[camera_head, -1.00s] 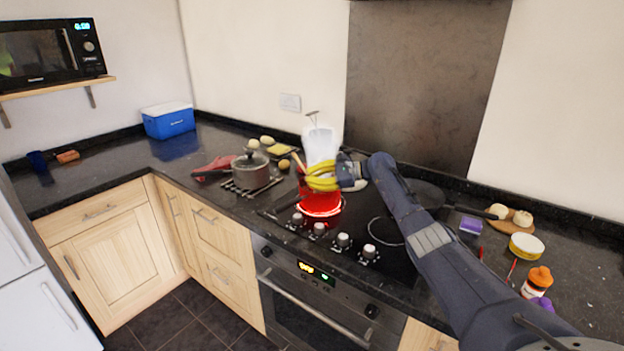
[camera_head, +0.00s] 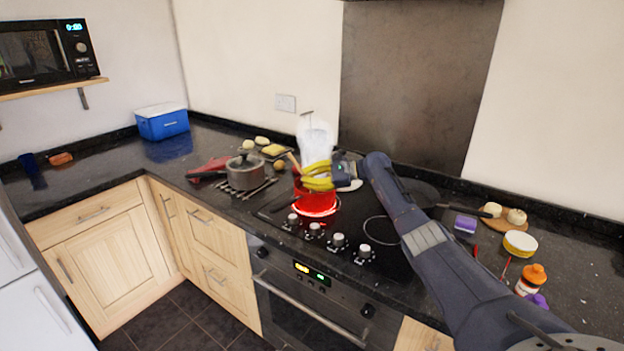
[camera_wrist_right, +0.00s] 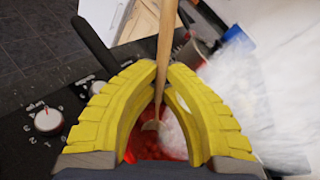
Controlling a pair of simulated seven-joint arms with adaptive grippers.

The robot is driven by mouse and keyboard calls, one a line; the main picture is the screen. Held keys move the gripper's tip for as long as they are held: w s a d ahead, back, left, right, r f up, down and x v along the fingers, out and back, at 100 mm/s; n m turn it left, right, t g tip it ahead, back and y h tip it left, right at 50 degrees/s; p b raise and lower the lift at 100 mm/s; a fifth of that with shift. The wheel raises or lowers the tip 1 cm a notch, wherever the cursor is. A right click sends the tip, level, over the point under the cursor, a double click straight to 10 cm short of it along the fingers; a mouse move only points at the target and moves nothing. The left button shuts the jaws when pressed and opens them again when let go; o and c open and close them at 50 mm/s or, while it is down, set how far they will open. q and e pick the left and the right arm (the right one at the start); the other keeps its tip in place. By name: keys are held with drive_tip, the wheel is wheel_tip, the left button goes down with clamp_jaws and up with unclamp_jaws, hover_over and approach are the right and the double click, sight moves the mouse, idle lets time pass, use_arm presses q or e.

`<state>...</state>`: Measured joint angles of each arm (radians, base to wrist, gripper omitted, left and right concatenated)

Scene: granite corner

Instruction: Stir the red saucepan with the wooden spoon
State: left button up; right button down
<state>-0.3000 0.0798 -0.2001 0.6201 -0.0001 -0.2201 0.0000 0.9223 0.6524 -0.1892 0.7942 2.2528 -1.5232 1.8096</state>
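The red saucepan (camera_head: 313,201) stands on the hob over a glowing red ring, with white steam rising from it. The wooden spoon (camera_head: 294,162) leans up out of the pan. My right gripper (camera_head: 318,177), with yellow fingers, is just above the pan. In the right wrist view, the right gripper (camera_wrist_right: 165,80) has its fingertips together on the handle of the spoon (camera_wrist_right: 167,40), and the spoon's bowl end is down in the red saucepan (camera_wrist_right: 165,148). Steam partly hides the pan's inside. My left gripper is not in view.
A grey lidded pot (camera_head: 247,173) stands left of the hob on a rack. A dark frying pan (camera_head: 418,194) sits at the hob's back right. A purple sponge (camera_head: 465,224), a yellow-sided tin (camera_head: 520,243) and an orange-capped bottle (camera_head: 531,281) are on the right counter.

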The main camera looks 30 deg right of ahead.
sight(294, 160)
drive_tip(key=shift+w+a+r, duration=0.1)
drive_tip(key=shift+a, duration=0.3)
drive_tip(key=shift+s+a+r, duration=0.35)
drive_tip(key=shift+a+r, duration=0.45)
drive_tip(key=shift+r, duration=0.6)
drive_tip(key=shift+s+a+r, duration=0.35)
drive_tip(key=shift+a+r, duration=0.4)
drive_tip(key=shift+r, duration=0.6)
drive_tip(key=shift+s+a+r, duration=0.35)
drive_tip(key=shift+a+r, duration=0.45)
drive_tip(key=shift+r, duration=0.6)
drive_tip(key=shift+r, duration=0.15)
drive_tip(key=shift+r, duration=2.4)
drive_tip(key=shift+r, duration=0.1)
